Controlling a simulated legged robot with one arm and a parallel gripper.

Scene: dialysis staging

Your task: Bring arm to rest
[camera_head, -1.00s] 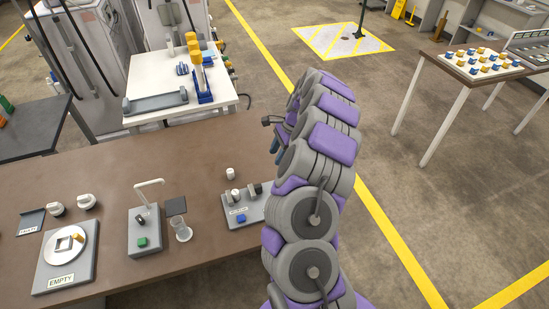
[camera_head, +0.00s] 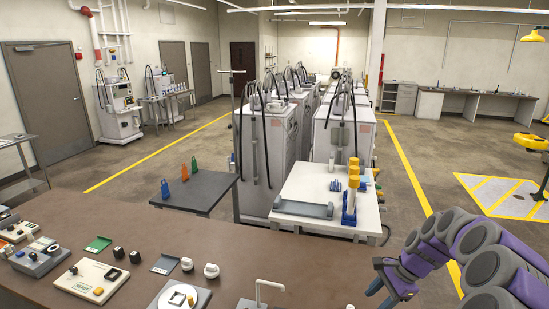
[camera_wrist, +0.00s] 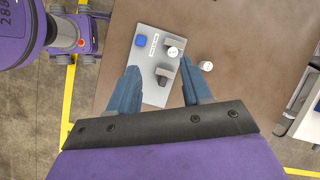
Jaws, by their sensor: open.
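My gripper (camera_head: 379,287) is at the lower right of the head view, at the end of my purple and grey arm, beside the right end of the brown table (camera_head: 240,247). In the wrist view my gripper (camera_wrist: 162,80) points down with its two blue fingers apart and nothing between them. Below it on the table lies a grey plate (camera_wrist: 154,94) with a blue block (camera_wrist: 140,41), a white-topped knob (camera_wrist: 174,52) and a dark grey piece. A small white cylinder (camera_wrist: 205,66) stands on the table beside the plate. I cannot tell the exact height of the fingers above them.
Beyond the brown table stand a dark side table (camera_head: 197,190) with coloured clips and a white table (camera_head: 325,190) with yellow-topped blue parts and a grey tray. White machines stand behind. Open floor with yellow lines lies to the right.

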